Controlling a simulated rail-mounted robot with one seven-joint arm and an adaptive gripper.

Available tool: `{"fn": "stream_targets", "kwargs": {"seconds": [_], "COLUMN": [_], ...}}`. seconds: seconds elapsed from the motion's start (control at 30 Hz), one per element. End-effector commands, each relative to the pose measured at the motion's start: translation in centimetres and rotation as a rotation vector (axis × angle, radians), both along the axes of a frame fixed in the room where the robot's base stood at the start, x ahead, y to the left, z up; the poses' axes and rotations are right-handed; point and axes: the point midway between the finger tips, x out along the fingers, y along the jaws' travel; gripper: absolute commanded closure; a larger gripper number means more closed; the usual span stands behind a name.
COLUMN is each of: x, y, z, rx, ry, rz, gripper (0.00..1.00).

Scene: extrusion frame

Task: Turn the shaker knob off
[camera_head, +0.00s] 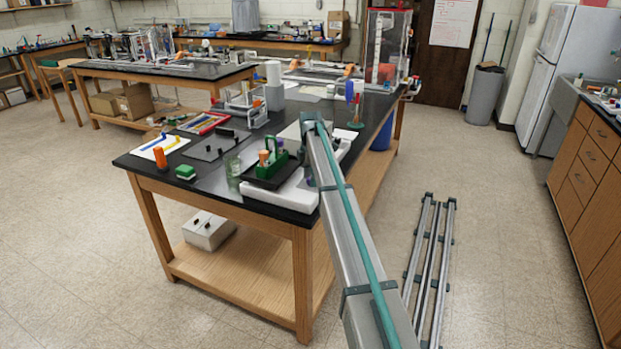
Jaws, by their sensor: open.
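What looks like the shaker (285,198) is a low white unit at the front right of the near black-topped bench. A black tray (262,184) sits on it and carries a green rack (272,166) with small items. My arm reaches up from the bottom right to the bench's right side. My gripper does not show; the arm link covers the area by the shaker's right end.
The near bench (205,190) also holds a glass beaker (232,172), an orange bottle (160,158), a green block (185,172) and a dark mat (212,147). Metal rails (430,265) lie on the floor at right. The floor left of the bench is clear.

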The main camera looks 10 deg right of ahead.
Motion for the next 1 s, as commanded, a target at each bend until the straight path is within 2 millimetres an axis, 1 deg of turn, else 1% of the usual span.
{"fn": "stream_targets", "kwargs": {"seconds": [0.13,0.27,0.37,0.6,0.8,1.0], "x": [0.0,0.1,0.1,0.1,0.1,0.0], "y": [0.0,0.0,0.0,0.0,0.0,0.0], "z": [0.5,1.9,3.5,8.3,11.0,12.0], "rx": [0.0,0.0,0.0,0.0,0.0,0.0], "ry": [-0.001,-0.001,-0.002,-0.002,-0.001,0.0], "rz": [0.0,0.0,0.0,0.0,0.0,0.0], "gripper": [0.43,0.43,0.43,0.43,0.43,0.43]}}
